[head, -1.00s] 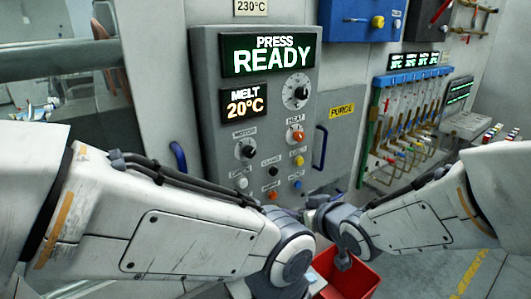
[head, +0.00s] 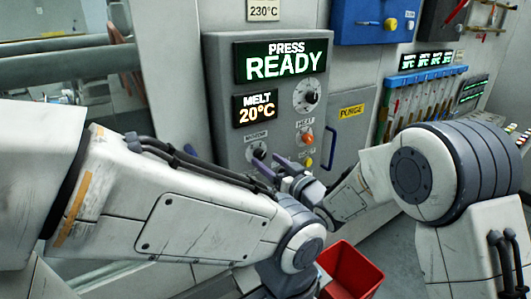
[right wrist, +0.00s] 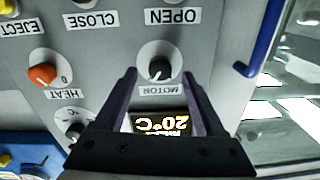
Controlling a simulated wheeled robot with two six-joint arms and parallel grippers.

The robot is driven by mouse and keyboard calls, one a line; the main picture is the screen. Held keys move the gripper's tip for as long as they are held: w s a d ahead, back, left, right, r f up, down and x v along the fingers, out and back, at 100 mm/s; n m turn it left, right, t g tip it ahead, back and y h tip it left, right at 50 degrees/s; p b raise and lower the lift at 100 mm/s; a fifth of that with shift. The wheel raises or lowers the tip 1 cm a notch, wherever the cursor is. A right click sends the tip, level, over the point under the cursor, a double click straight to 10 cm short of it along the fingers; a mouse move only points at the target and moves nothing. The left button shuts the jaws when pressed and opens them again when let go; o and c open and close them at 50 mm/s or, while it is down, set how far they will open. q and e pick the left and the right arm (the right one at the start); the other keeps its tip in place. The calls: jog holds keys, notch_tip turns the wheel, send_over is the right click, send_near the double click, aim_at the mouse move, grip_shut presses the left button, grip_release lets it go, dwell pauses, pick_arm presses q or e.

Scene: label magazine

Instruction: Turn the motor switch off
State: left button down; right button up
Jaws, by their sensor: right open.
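The motor switch is a black knob (head: 259,150) on a pale round dial, low on the grey press panel, with a MOTOR label above it. In the right wrist view, which shows the panel upside down, the motor knob (right wrist: 160,68) sits between the two dark fingertips. My right gripper (head: 268,166) is open and empty, right in front of the motor switch. Its fingers (right wrist: 159,75) point at the panel, one on each side of the knob.
The orange HEAT knob (right wrist: 43,74) is beside the motor knob, and the OPEN (right wrist: 173,16) and CLOSE labels are close by. A blue handle (right wrist: 262,40) stands out near the panel. A red bin (head: 352,272) is on the floor below.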

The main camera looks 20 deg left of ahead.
jog(key=shift+x, duration=1.05)
jog(key=shift+c, duration=0.3)
grip_shut()
jog(key=shift+f+n+b, duration=0.1)
jog(key=shift+n+b, duration=0.2)
jog(key=shift+b, duration=0.25)
jog(key=n+b, duration=0.9)
jog(key=b, duration=0.5)
jog(key=shift+f+n, duration=0.1)
jog(key=shift+n, duration=0.3)
jog(key=shift+r+n+b, duration=0.25)
jog(key=shift+n+b, duration=1.35)
jog(key=shift+b, duration=0.2)
